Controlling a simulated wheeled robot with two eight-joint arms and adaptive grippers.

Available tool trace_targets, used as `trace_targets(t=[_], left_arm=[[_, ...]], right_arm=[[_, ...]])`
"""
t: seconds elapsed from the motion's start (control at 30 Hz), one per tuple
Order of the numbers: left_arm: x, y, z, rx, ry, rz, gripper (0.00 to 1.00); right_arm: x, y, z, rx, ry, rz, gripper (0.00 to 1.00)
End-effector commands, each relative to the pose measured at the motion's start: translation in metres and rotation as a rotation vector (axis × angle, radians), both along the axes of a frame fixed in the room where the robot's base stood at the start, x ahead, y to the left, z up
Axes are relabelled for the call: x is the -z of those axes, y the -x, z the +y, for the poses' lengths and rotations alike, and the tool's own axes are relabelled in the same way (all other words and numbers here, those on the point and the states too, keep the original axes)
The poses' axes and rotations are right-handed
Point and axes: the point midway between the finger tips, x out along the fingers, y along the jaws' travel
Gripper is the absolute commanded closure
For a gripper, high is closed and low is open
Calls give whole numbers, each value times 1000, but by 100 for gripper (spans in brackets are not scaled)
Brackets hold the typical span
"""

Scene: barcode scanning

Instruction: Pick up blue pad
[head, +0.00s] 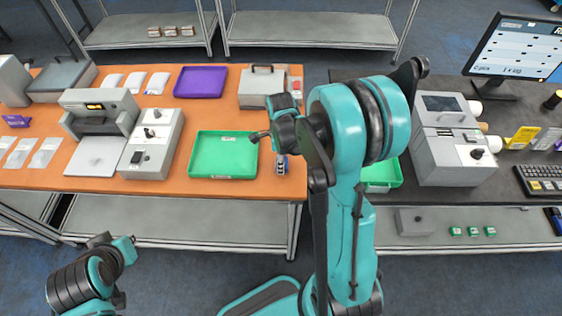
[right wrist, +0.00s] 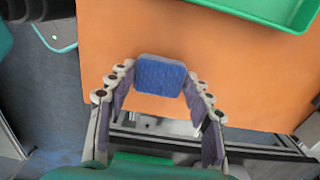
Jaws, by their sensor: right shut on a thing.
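The blue pad (right wrist: 160,75) is a small rounded rectangle with a textured blue face, seen in the right wrist view. My right gripper (right wrist: 159,79) is shut on it, with one finger at its left side and one at its right. Behind it lies the orange table top near an edge; I cannot tell whether the pad touches the table. In the head view my right arm reaches over the orange table's right end and hides much of that gripper. My left arm shows at the lower left, but its gripper is not clearly visible.
A green tray (head: 224,155) lies on the orange table (head: 100,185) and also shows in the right wrist view (right wrist: 275,10). A purple tray (head: 201,82) and grey machines stand farther back and left. A grey device (head: 450,155) stands on the dark table at right.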

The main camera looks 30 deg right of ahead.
Motion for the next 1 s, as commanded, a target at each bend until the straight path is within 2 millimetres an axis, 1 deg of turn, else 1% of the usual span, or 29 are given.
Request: trace_targets(t=[0.17, 0.23, 0.4, 0.6, 0.7, 0.8, 1.0], left_arm=[[-10, 0, 0, 0, 0, 0, 100], [-15, 0, 0, 0, 0, 0, 100], [-23, 0, 0, 0, 0, 0, 100], [-32, 0, 0, 0, 0, 0, 100], [-36, 0, 0, 0, 0, 0, 100], [-37, 0, 0, 0, 0, 0, 100], [-38, 0, 0, 0, 0, 0, 100]], right_arm=[[-26, 0, 0, 0, 0, 0, 72], [-42, 0, 0, 0, 0, 0, 72], [-63, 38, -20, 6, 0, 0, 72], [-88, 75, -40, 4, 0, 0, 72], [-96, 89, -47, 3, 0, 0, 72], [-102, 97, -52, 2, 0, 0, 72], [-105, 103, -55, 1, 0, 0, 72]])
